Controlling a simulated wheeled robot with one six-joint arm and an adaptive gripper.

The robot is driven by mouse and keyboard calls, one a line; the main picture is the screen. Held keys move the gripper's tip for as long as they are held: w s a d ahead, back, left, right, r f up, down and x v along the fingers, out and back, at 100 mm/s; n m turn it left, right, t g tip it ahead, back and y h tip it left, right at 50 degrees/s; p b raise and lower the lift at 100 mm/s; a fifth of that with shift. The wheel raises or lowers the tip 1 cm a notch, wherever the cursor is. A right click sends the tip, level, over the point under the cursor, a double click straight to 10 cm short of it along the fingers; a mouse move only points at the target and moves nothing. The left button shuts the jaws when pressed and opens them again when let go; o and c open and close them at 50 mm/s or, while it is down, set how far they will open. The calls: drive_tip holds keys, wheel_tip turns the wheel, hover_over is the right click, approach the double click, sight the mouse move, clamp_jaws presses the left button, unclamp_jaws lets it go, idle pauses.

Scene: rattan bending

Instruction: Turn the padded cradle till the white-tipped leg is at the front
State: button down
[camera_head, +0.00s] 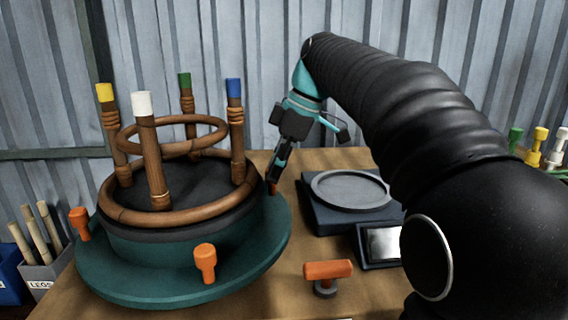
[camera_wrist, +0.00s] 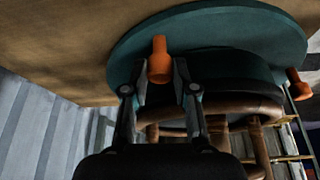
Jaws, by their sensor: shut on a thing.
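The padded cradle is a teal turntable (camera_head: 150,285) with a dark padded drum (camera_head: 125,245) on it. A rattan frame (camera_head: 190,212) rests on the pad, with upright legs. The white-tipped leg (camera_head: 150,150) stands on the near side, left of the middle. The yellow-tipped leg (camera_head: 112,130) is at the left, the green-tipped leg (camera_head: 187,95) at the back and the blue-tipped leg (camera_head: 236,125) at the right. My gripper (camera_head: 273,180) is shut on an orange peg at the turntable's right rim. That orange peg (camera_wrist: 159,60) shows between the fingers in the wrist view.
Other orange pegs stand on the rim at the left (camera_head: 79,223) and front (camera_head: 205,262). A dark round-topped stand (camera_head: 350,190), a small box with a screen (camera_head: 380,245) and an orange T-handle (camera_head: 328,272) sit to the right. A bin of sticks (camera_head: 45,270) is at far left.

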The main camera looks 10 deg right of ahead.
drive_tip(key=shift+w+a, duration=0.1)
drive_tip(key=shift+w, duration=0.1)
idle(0.4)
drive_tip(key=c, duration=0.9)
unclamp_jaws()
drive_tip(key=shift+r, duration=0.15)
drive_tip(key=v, duration=1.1)
drive_tip(key=shift+d+r, duration=0.25)
drive_tip(key=shift+r, duration=0.05)
